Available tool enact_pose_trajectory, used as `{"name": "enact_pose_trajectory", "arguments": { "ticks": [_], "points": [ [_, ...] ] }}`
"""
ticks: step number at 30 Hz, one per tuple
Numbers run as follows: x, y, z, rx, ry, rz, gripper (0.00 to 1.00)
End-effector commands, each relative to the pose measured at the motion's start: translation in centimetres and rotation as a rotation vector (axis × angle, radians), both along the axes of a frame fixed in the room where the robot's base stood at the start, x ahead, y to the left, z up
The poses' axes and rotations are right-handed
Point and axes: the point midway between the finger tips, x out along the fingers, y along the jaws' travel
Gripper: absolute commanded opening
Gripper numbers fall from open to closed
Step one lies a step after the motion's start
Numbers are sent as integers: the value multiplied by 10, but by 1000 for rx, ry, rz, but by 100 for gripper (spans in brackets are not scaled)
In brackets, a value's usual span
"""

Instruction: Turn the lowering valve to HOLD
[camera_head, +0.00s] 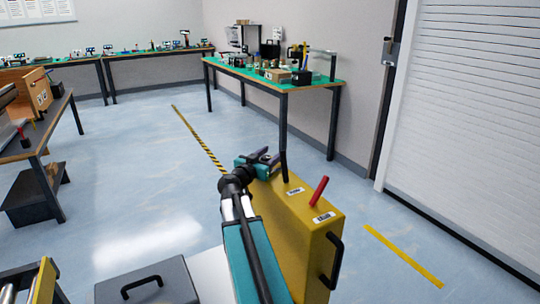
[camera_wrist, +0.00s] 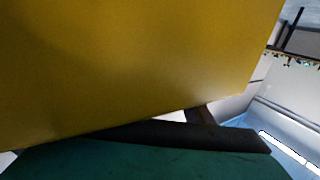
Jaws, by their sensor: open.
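A yellow box-shaped unit (camera_head: 290,235) stands in front of me in the head view. A short red lever (camera_head: 319,191) rises from its top near the front end, tilted to the right, beside a small white label (camera_head: 323,217). A black upright post or lever (camera_head: 284,167) stands farther back near a second label (camera_head: 294,191). The label text is too small to read, so I cannot tell which handle is the lowering valve. My gripper (camera_head: 267,159) is open and empty at the unit's far end, apart from the red lever. The wrist view shows a yellow face (camera_wrist: 150,65) close up.
A black handle (camera_head: 332,260) sticks out of the unit's front face. A grey case (camera_head: 147,282) is at the bottom left. A workbench (camera_head: 336,84) with loose items stands behind, and another bench is at left. The floor between is clear, with striped tape.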

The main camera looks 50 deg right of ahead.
Motion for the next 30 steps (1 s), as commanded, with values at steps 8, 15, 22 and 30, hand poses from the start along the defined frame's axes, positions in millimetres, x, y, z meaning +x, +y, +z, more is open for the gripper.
{"name": "enact_pose_trajectory", "arguments": {
  "ticks": [8, 15, 22, 30],
  "points": [
    [0, 0, 0, 0, 0, 1, 18],
    [2, 4, 0, 0, 0, 3, 6],
    [3, 3, -1, -1, -1, -20, 6],
    [2, 2, -3, -2, -1, -104, 6]
  ]
}}
